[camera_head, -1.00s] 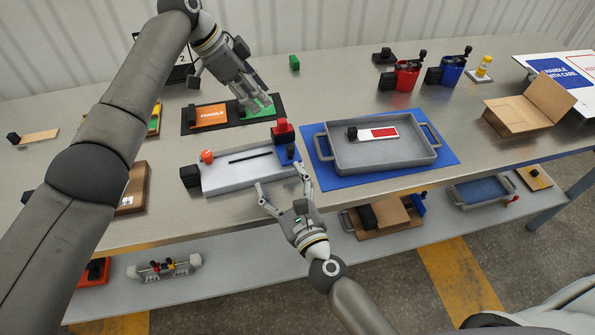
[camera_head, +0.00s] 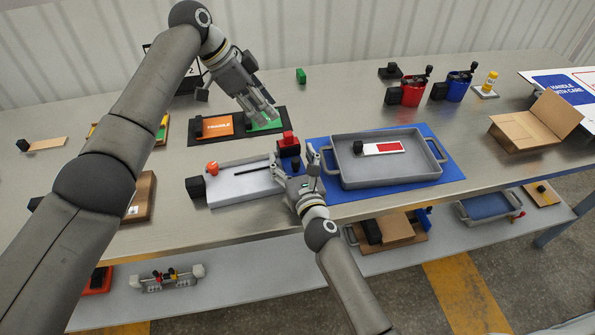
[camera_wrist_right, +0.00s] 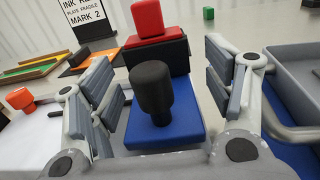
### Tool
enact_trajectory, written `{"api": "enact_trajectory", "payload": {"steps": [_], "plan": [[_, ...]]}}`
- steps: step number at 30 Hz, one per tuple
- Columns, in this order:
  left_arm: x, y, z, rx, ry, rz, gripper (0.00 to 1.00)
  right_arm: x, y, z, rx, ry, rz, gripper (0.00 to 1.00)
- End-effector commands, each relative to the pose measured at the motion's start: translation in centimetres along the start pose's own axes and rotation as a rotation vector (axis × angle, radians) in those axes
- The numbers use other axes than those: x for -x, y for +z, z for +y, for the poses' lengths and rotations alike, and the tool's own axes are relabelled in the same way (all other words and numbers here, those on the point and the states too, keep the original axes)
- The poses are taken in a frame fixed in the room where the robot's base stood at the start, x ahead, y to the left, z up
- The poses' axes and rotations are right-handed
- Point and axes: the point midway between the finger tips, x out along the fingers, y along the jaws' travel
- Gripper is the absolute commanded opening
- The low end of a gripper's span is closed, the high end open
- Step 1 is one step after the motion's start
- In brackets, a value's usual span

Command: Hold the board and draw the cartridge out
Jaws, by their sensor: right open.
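The pale grey board (camera_head: 240,183) lies on the table with a dark slot along it and an orange knob (camera_head: 212,167) on top. At its right end sits the blue cartridge (camera_wrist_right: 185,125) with an upright black knob (camera_wrist_right: 152,92). My right gripper (camera_wrist_right: 158,78) is open, its fingers on either side of the black knob, with gaps visible. In the head view this gripper (camera_head: 295,160) partly hides the cartridge and the board's end. My left gripper (camera_head: 264,112) hangs over the green plate behind the board; whether its fingers are open is unclear.
A black block with a red top (camera_wrist_right: 150,30) stands just behind the cartridge. A grey tray (camera_head: 385,180) on a blue mat (camera_head: 450,172) is close to the right. The orange card (camera_head: 213,126) and green plate (camera_head: 262,124) lie behind the board. A black block (camera_head: 196,188) adjoins its left end.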

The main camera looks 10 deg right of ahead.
Motion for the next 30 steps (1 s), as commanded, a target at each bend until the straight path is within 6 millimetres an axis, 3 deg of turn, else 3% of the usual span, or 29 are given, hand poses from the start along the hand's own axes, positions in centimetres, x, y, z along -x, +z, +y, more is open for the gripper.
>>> {"api": "enact_trajectory", "payload": {"steps": [6, 15, 30], "plan": [[0.0, 0.0, 0.0, 0.000, 0.000, 0.000, 0.36, -1.8, 0.0, 0.1, 0.000, 0.000, 0.000, 0.74], [0.0, 0.0, 0.0, 0.000, 0.000, 0.000, 0.36, -2.0, 0.0, 0.0, 0.000, 0.000, 0.000, 0.74], [0.0, 0.0, 0.0, 0.000, 0.000, 0.000, 0.36, -1.9, 0.0, 0.0, 0.000, 0.000, 0.001, 0.14]]}}
